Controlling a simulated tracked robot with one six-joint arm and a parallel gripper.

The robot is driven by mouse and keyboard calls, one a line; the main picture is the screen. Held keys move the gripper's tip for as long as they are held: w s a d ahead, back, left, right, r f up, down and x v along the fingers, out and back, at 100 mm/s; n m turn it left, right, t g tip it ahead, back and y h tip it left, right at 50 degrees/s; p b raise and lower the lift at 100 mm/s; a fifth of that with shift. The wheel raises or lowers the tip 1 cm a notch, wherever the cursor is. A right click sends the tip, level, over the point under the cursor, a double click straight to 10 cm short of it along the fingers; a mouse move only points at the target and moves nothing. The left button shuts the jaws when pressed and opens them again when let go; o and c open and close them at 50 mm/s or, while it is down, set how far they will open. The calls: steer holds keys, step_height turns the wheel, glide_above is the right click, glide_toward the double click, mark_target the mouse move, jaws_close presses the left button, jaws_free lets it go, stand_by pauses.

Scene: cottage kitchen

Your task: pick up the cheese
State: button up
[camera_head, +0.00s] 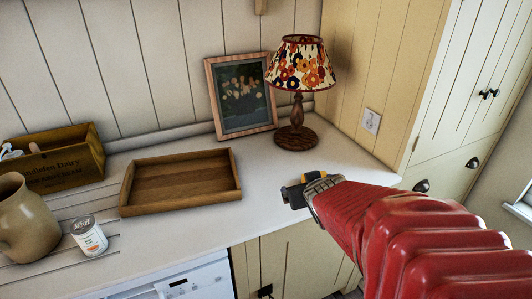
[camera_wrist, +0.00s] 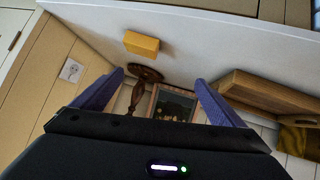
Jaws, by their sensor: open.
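The cheese is a yellow-orange block (camera_wrist: 142,44) lying on the white counter (camera_wrist: 215,45) in the wrist view. In the head view a small yellow-orange patch (camera_head: 311,176) shows behind my gripper (camera_head: 292,194), probably the cheese, mostly hidden. My gripper in the wrist view (camera_wrist: 159,78) has its two blue fingers wide apart with nothing between them. The cheese is apart from the fingers, beyond their tips and slightly to the left of the middle.
A lamp (camera_head: 298,80) with a flowered shade and a framed picture (camera_head: 241,92) stand behind. A wooden tray (camera_head: 182,207), a wooden box (camera_head: 60,168), a jug (camera_head: 25,225) and a can (camera_head: 89,237) stand left. Cabinets rise at right.

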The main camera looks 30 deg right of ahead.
steer(key=s+d+f+t+y, duration=0.1)
steer(key=d+f+t, duration=0.3)
steer(key=d+f, duration=0.2)
steer(key=d, duration=0.2)
steer(key=shift+s+d+f, duration=0.15)
steer(key=shift+d+f, duration=0.05)
steer(key=shift+d, duration=0.15)
